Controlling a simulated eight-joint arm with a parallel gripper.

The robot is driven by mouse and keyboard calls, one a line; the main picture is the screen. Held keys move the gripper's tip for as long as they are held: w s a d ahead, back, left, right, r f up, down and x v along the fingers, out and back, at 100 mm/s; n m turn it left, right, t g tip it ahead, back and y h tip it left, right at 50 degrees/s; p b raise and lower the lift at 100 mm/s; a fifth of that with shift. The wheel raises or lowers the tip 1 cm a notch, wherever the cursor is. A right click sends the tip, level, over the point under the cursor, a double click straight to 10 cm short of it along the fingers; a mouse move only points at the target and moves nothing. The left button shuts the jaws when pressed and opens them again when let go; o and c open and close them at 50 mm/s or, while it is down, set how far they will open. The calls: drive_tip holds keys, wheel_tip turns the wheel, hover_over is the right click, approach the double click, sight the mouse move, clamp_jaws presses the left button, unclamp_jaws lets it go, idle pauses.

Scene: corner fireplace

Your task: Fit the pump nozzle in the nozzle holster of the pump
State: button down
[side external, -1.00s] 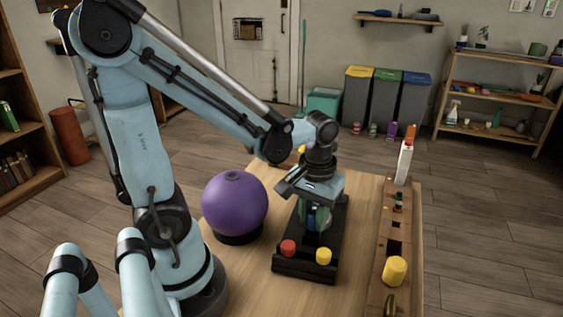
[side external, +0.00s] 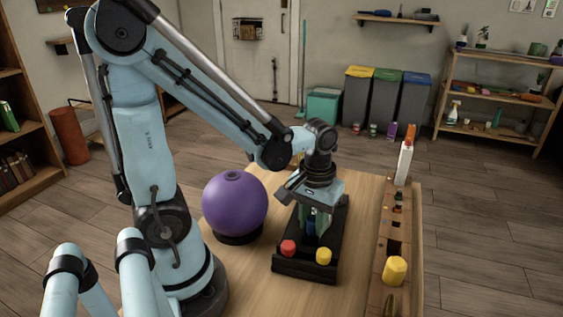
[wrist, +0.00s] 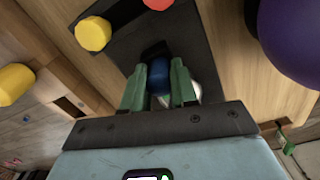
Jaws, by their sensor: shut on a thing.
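My gripper (wrist: 158,86) has green fingers and points down over the black stand (side external: 291,265) on the table. It is shut on a blue piece (wrist: 158,76), which I take to be the pump nozzle. This blue piece also shows below my gripper in the side view (side external: 311,228). The black stand, perhaps the pump, has a red knob (side external: 289,248) and a yellow knob (side external: 323,256) at its near end. I cannot make out the nozzle holster. My fingers hide the sides of the blue piece, and I cannot tell whether it touches the stand.
A purple ball (side external: 235,202) sits on a black ring left of the stand. A wooden rack (side external: 394,225) at the right holds a white bottle (side external: 404,163) and a yellow cylinder (side external: 395,270). Some bare tabletop (side external: 357,215) lies between stand and rack.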

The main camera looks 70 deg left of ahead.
drive_tip(key=c, duration=0.8)
unclamp_jaws()
